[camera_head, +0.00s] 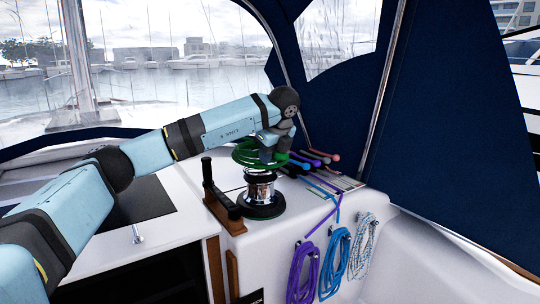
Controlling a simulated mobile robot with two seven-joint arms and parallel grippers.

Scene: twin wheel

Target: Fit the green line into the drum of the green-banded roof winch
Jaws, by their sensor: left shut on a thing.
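My left gripper (274,148) comes in from the left and points down over the winch. It is shut on the green line (242,155), which forms loops at the top of the winch. The winch (260,188) is a shiny metal drum on a dark base on the white cabin roof. A thin green band seems to run around its base, but it is small. The loops are around or just above the drum top; I cannot tell whether they touch it. The gripper hides part of the loops and of the winch top. My right gripper is out of view.
Purple (303,272), blue (335,262) and white-blue (362,245) coils hang at the front right. A blue canvas (440,140) closes off the right.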

